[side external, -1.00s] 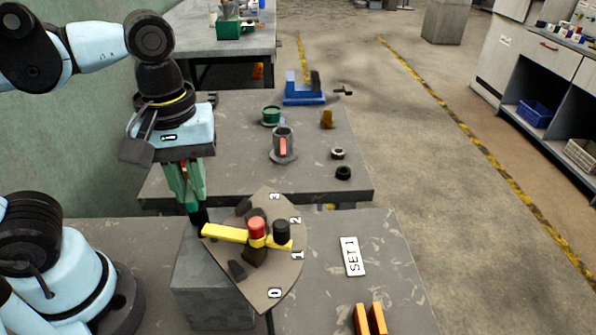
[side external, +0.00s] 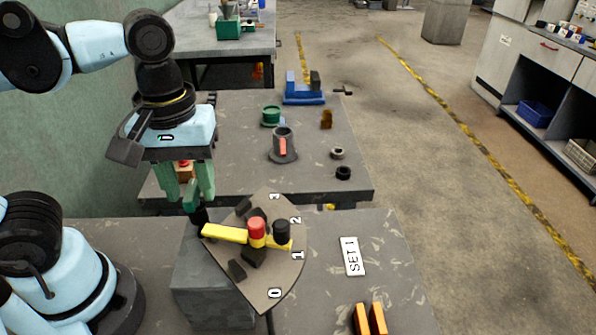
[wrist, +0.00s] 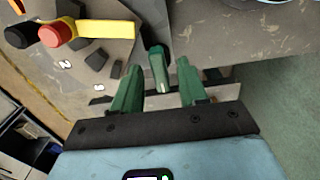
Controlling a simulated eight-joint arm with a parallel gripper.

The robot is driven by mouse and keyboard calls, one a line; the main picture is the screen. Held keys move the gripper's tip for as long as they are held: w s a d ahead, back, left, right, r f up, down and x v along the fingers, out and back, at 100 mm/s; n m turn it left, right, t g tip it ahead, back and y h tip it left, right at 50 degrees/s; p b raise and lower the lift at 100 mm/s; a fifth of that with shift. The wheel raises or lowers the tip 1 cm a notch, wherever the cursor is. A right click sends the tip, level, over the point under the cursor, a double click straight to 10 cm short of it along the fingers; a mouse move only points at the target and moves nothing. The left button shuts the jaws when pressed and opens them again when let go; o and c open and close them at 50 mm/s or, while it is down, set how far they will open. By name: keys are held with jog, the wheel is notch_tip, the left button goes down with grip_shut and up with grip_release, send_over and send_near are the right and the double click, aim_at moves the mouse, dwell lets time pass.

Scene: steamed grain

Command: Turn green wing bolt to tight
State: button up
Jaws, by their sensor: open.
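My gripper (side external: 188,185) has green fingers and hangs just left of the grey block that carries the dial plate. In the wrist view, my gripper (wrist: 158,88) is open. A green upright piece (wrist: 158,70) shows between and just beyond the fingertips; it appears to be the green wing bolt, with a gap on both sides. In the side view it is hard to separate from my green fingers, and a black part (side external: 200,216) sits below them. Whether the bolt is tight cannot be told. A yellow lever (side external: 225,233) with a red knob (side external: 257,230) lies across the dial plate (side external: 266,290).
A black knob (side external: 281,230) and several dark blocks stand on the dial plate, close to my gripper. A "SET 1" label (side external: 352,257) and orange bars (side external: 370,318) lie to the right. A rear table holds a grey flanged cylinder (side external: 283,155) and a green flanged piece (side external: 271,116).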

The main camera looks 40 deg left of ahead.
aim_at(190, 190)
notch_tip(190, 190, up, 12)
dwell(0.6)
jog(key=w+a+f+m+t, duration=0.3)
jog(key=w+f+m, duration=0.1)
jog(key=f, duration=0.3)
jog(key=w+a+f+m+t, duration=0.3)
jog(key=w+f+m+t, duration=0.1)
jog(key=f, duration=0.4)
jog(key=shift+w+a+f+m, duration=0.3)
jog(key=shift+w+m, duration=0.1)
jog(key=shift+w, duration=0.35)
